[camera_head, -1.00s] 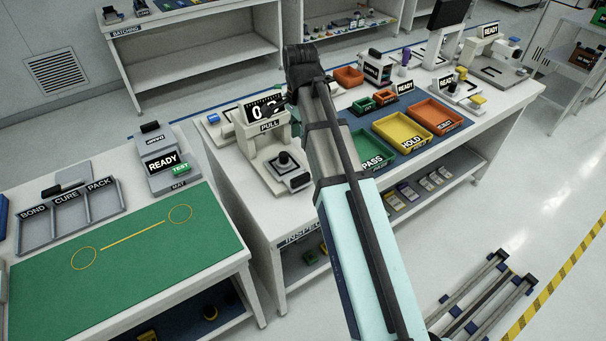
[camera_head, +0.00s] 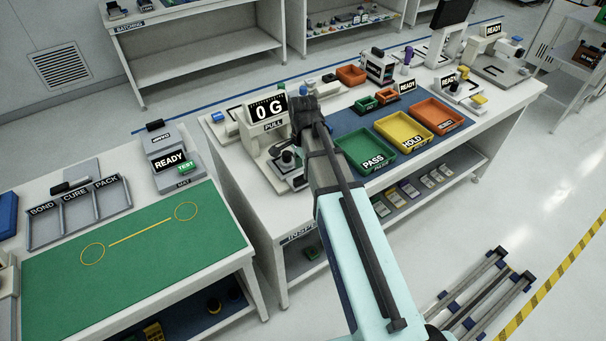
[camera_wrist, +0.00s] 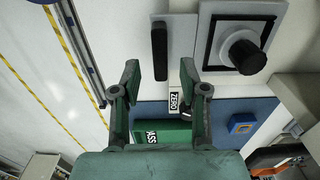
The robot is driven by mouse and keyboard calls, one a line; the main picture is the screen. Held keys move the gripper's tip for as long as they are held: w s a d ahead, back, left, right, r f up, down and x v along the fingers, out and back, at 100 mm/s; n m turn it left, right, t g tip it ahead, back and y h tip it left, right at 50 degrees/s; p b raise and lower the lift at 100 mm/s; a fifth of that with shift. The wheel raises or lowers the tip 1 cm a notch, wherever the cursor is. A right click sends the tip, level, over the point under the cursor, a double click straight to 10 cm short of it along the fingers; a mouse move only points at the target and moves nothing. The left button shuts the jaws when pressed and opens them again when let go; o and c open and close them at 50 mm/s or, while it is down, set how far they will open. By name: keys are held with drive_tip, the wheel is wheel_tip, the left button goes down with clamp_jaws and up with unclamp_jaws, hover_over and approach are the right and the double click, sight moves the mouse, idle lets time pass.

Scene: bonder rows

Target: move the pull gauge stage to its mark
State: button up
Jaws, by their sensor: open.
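The pull gauge (camera_head: 246,131) stands on the inspection bench, its display reading 0 G above a PULL label. Its stage, a light plate with a black round knob (camera_head: 287,158), is low in front of it and partly hidden by my arm. In the wrist view the black knob (camera_wrist: 246,52) sits at the upper right, with a black bar (camera_wrist: 159,51) on a pale plate to its left. My gripper (camera_wrist: 158,76) is open and empty; the bar lies between and beyond the fingertips in the picture. Contact cannot be told. I cannot make out the stage's mark.
A ZERO label (camera_wrist: 174,101) and the green PASS tray (camera_wrist: 160,131) are close to the fingers. The yellow HOLD tray (camera_head: 405,134) and an orange tray (camera_head: 437,115) stand further right. A green mat (camera_head: 130,250) lies on the left bench. A gap separates the benches.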

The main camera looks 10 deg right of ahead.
drive_tip(key=shift+f+p, duration=0.45)
drive_tip(key=shift+f, duration=1.85)
clamp_jaws()
